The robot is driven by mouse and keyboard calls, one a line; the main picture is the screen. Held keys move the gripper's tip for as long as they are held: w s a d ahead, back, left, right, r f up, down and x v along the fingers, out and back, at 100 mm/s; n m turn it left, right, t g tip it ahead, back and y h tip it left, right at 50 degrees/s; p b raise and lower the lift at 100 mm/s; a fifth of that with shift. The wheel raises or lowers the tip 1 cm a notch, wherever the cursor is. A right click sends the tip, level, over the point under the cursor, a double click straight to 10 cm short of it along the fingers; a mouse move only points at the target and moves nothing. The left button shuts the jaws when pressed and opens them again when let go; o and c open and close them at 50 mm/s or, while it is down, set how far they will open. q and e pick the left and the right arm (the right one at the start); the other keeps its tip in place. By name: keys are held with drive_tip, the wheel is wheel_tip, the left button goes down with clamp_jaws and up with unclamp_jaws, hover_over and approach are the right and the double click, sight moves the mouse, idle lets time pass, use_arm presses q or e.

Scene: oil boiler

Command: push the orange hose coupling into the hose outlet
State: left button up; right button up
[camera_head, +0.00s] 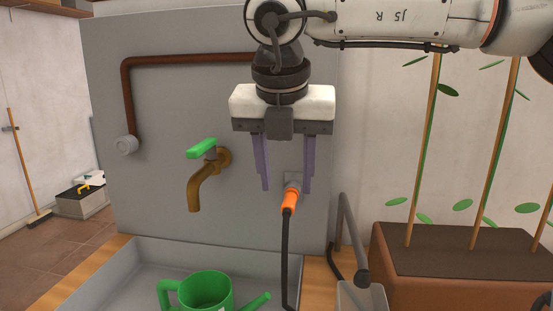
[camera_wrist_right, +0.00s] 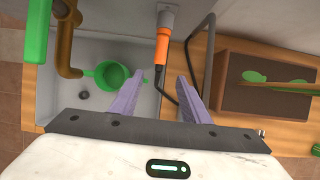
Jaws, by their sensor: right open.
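The orange hose coupling (camera_head: 289,202) hangs on the end of a black hose (camera_head: 286,255). Its upper end meets the grey hose outlet (camera_head: 293,180) on the grey panel; I cannot tell how deeply it is seated. In the right wrist view the coupling (camera_wrist_right: 161,48) lies in line with the outlet (camera_wrist_right: 166,19). My right gripper (camera_head: 287,190) points down, open, with its purple fingers on either side of the coupling and apart from it. In the wrist view its fingertips (camera_wrist_right: 160,79) are spread around the hose line. My left gripper is not in view.
A brass tap (camera_head: 205,184) with a green handle is left of the outlet. A green watering can (camera_head: 206,290) stands in the grey sink (camera_head: 150,262). A grey bent pipe (camera_head: 350,235) and a planter (camera_head: 440,262) with staked plants stand to the right.

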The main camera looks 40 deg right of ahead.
sight(287, 209)
drive_tip(key=x, duration=0.5)
drive_tip(key=shift+w+d+f, duration=0.1)
drive_tip(key=shift+f, duration=0.3)
drive_tip(key=shift+w+d+f, duration=0.15)
drive_tip(key=shift+w+f, duration=0.05)
drive_tip(key=shift+f, duration=0.3)
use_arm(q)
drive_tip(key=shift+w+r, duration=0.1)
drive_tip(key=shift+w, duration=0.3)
use_arm(e)
clamp_jaws()
drive_tip(key=shift+s+a+b, duration=0.45)
drive_tip(key=shift+a+b, duration=0.15)
drive_tip(key=shift+s+a+b, duration=0.4)
drive_tip(key=shift+s+a, duration=0.1)
drive_tip(key=shift+a, duration=0.15)
use_arm(q)
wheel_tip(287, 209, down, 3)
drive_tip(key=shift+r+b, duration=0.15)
drive_tip(key=shift+b, duration=0.3)
use_arm(e)
drive_tip(key=shift+s+a, duration=0.65)
drive_tip(key=shift+a, duration=0.15)
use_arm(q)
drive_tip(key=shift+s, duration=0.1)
